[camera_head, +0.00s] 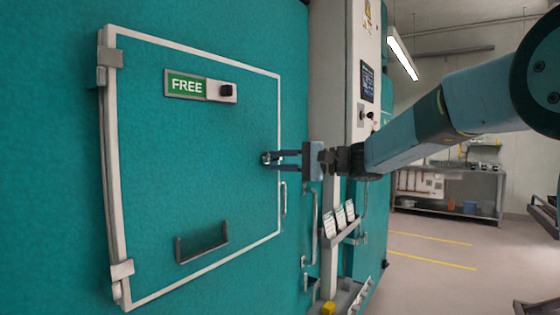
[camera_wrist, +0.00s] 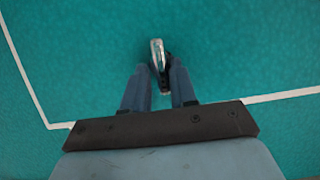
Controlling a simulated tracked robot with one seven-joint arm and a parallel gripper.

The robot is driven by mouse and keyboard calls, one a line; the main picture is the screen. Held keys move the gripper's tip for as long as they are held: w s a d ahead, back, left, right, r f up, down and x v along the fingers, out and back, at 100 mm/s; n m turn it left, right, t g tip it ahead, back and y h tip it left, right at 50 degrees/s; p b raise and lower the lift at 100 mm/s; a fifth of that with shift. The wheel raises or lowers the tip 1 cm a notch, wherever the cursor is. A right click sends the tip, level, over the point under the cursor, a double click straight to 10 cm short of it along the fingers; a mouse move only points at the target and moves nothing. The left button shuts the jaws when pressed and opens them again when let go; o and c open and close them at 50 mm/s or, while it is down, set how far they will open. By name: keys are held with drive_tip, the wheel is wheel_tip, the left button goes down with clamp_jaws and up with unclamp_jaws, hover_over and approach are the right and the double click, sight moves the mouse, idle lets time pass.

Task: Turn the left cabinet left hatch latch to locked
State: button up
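The left hatch (camera_head: 150,140) is a teal panel with a white frame, closed in the teal cabinet wall in the head view. Its latch (camera_head: 266,158) sits near the hatch's right edge and is a small silver and black handle. In the wrist view the latch (camera_wrist: 157,50) stands roughly upright between my fingertips. My gripper (camera_head: 274,158) reaches in from the right, with one finger above the latch and one below. In the wrist view the gripper's fingers (camera_wrist: 160,75) close in on both sides of the latch and appear to touch it. The fingers partly hide it.
A green "FREE" sign (camera_head: 186,85) with a black knob (camera_head: 226,90) is on the upper hatch. A handle (camera_head: 284,198) is below the latch. A grey column (camera_head: 360,60) with card holders (camera_head: 345,232) stands to the right. The floor (camera_head: 440,250) beyond is open.

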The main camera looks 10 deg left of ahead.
drive_tip(key=shift+o, duration=1.3)
drive_tip(key=d, duration=1.4)
drive_tip(key=shift+a+f, duration=0.1)
drive_tip(key=s+d+f+t+h, duration=0.1)
drive_tip(key=s+d+f+h, duration=0.35)
drive_tip(key=s, duration=0.35)
drive_tip(key=s+d+f+t+h, duration=0.1)
drive_tip(key=s+d+f+h, duration=0.3)
drive_tip(key=s+f, duration=0.25)
drive_tip(key=s+d+f+t+h, duration=0.1)
drive_tip(key=s+d+f+h, duration=0.3)
drive_tip(key=s+d, duration=0.2)
drive_tip(key=s+d+f+t+h, duration=0.2)
drive_tip(key=s+d+f+h, duration=0.2)
drive_tip(key=d, duration=0.6)
drive_tip(key=shift+s+d+f+t+h, duration=0.3)
drive_tip(key=shift+s+h, duration=0.45)
drive_tip(key=shift+s, duration=0.5)
